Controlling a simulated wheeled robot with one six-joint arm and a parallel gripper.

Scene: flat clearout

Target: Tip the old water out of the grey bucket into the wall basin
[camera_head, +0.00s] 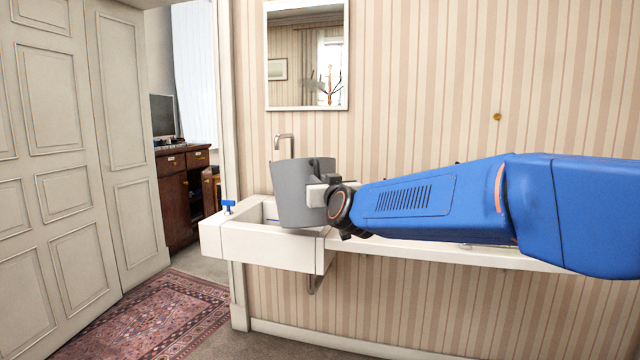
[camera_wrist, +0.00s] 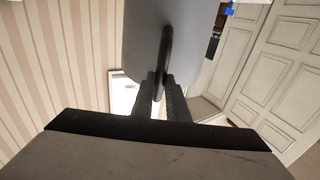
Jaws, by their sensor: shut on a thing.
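The grey bucket (camera_head: 299,192) is held at my gripper (camera_head: 322,193) above the right part of the white wall basin (camera_head: 265,246). It looks close to upright with a slight tilt. In the wrist view the bucket's grey side (camera_wrist: 150,50) fills the upper middle. My gripper's two dark fingers (camera_wrist: 160,92) are shut on a dark upright bar on the bucket's side. The inside of the bucket and any water in it are hidden. The basin's tap (camera_head: 285,142) shows behind the bucket.
A blue tap-like fitting (camera_head: 228,206) stands on the basin's left corner. A white shelf (camera_head: 440,252) runs right from the basin, under my arm. A mirror (camera_head: 306,60) hangs above. Panelled doors (camera_head: 70,150) stand at left, with a red rug (camera_head: 150,315) on the floor.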

